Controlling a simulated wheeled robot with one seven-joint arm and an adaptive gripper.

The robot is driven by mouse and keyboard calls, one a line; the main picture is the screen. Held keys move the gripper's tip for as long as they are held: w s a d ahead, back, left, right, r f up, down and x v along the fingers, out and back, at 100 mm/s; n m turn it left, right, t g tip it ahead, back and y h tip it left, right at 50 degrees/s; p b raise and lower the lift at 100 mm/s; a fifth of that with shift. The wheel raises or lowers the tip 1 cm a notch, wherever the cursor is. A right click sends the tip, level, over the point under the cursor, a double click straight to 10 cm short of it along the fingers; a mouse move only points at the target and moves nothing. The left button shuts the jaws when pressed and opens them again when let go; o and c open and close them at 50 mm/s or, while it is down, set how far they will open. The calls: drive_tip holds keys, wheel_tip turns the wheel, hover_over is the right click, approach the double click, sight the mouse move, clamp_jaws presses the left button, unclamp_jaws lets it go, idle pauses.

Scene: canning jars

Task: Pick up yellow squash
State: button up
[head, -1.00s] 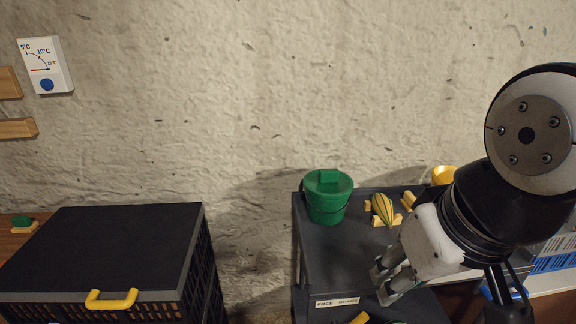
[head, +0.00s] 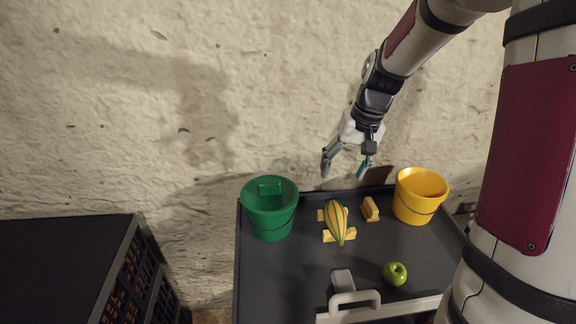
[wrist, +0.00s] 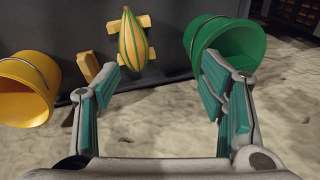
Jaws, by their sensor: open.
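The yellow squash (head: 337,222), striped with green, lies on small wooden blocks on the dark cart top, between the green bucket and the yellow bucket. It also shows in the wrist view (wrist: 132,42), beyond the fingertips and left of the middle. My gripper (head: 346,172) is open and empty, with its fingers pointing down. In the head view it hangs above the back edge of the cart, behind the squash and apart from it. The gripper's two teal-padded fingers (wrist: 165,84) are spread wide in the wrist view.
A green bucket (head: 270,222) stands left of the squash and a yellow bucket (head: 419,202) right of it. A loose wooden block (head: 370,209) lies nearby. A green apple (head: 395,273) and a grey handle (head: 354,299) are toward the front. A dark crate (head: 65,262) stands left.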

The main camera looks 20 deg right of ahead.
drive_tip(key=m+y+p, duration=0.2)
approach(340, 211)
drive_tip(key=x, duration=0.6)
drive_tip(key=shift+s+a, duration=0.2)
drive_tip(key=shift+s, duration=0.05)
drive_tip(key=shift+p+x, duration=0.65)
drive_tip(key=shift+x, duration=2.3)
drive_tip(key=shift+w+d, duration=0.2)
drive_tip(key=c, duration=0.6)
